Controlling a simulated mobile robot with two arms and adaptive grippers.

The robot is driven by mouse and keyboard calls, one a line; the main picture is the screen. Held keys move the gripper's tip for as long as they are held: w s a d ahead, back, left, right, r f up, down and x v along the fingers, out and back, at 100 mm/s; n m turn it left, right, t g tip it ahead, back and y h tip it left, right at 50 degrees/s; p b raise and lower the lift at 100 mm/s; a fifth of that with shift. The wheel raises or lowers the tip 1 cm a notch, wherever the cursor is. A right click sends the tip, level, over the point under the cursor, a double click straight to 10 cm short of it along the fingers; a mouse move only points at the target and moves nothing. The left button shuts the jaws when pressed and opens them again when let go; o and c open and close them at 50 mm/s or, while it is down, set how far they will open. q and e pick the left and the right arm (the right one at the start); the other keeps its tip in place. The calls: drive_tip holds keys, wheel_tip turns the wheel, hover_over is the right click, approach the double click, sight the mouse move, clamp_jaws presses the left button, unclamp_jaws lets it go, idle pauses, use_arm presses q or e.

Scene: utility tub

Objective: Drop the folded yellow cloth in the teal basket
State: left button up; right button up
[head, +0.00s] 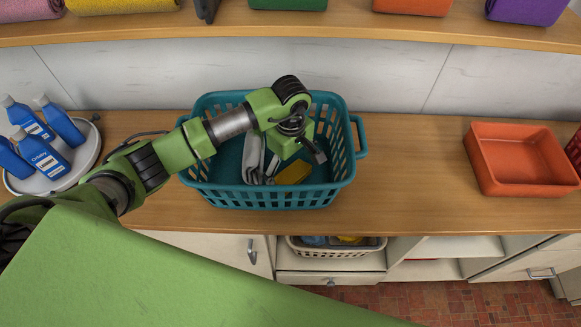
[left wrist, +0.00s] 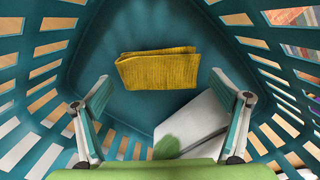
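The folded yellow cloth (head: 293,173) lies on the floor of the teal basket (head: 270,199), which stands on the wooden counter. In the left wrist view the cloth (left wrist: 157,69) lies flat and folded, clear of both fingers. My left gripper (head: 296,158) reaches down into the basket above the cloth. Its fingers (left wrist: 166,88) are spread wide with nothing between them. A pale grey-white thing (left wrist: 190,119) with a green patch lies beside the cloth, partly hidden by my gripper. My right gripper is not in view.
A round tray (head: 78,172) with several blue bottles (head: 42,152) stands at the left. An orange tub (head: 520,160) stands at the right. A shelf (head: 330,30) with rolled towels runs above. The counter between basket and tub (head: 415,165) is clear.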

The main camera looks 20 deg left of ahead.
sight(291, 168)
use_arm(q)
drive_tip(key=shift+r+p, duration=0.4)
drive_tip(key=shift+p, duration=0.1)
drive_tip(key=shift+r+p, duration=0.5)
drive_tip(key=shift+p, duration=0.05)
drive_tip(key=shift+w+r+b, duration=0.15)
drive_tip(key=shift+r+b, duration=0.4)
drive_tip(key=shift+b, duration=0.3)
wheel_tip(291, 168, up, 10)
drive_tip(key=b, duration=0.3)
drive_tip(key=shift+r, duration=0.15)
drive_tip(key=shift+s+d, duration=0.1)
drive_tip(key=shift+s, duration=0.1)
